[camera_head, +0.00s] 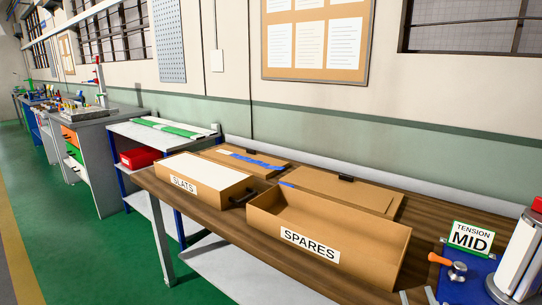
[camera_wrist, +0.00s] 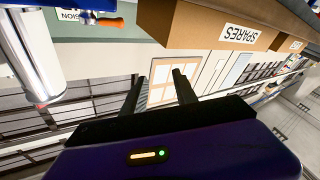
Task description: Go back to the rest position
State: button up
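My gripper (camera_wrist: 158,76) shows in the wrist view, its two dark fingers apart with nothing between them. The wrist picture is upside down. Behind the fingers are the wall and a pinned board (camera_wrist: 174,82), so the gripper is in free air. I cannot make out the gripper in the head view. The open cardboard box labelled SPARES (camera_head: 310,243) stands on the wooden table and also shows in the wrist view (camera_wrist: 195,30), apart from the fingers. The box labelled SLATS (camera_head: 205,182) stands to its left and holds a white top layer.
A white cylinder (camera_head: 518,262) with a red top stands on a blue base at the right, near an orange-handled knob (camera_head: 441,260) and a TENSION MID sign (camera_head: 469,237). Green floor (camera_head: 120,255) is open at left.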

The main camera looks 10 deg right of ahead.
jog(key=s+a+f+g+y+b, duration=0.1)
jog(key=s+a+f+y+b, duration=0.15)
jog(key=s+a+f, duration=0.55)
jog(key=s+a+f+g+y+b, duration=0.2)
jog(key=s+a+f+b, duration=0.15)
jog(key=s, duration=0.85)
jog(key=s+a+f+g+y+b, duration=0.1)
jog(key=s+a+f+y+b, duration=0.35)
jog(key=s, duration=0.65)
notch_tip(320, 180, up, 16)
jog(key=a+h+p, duration=0.1)
jog(key=h+p, duration=0.1)
jog(key=p, duration=1.6)
jog(key=shift+w+a+m, duration=0.2)
jog(key=shift+w+m, duration=0.05)
jog(key=shift+m, duration=0.15)
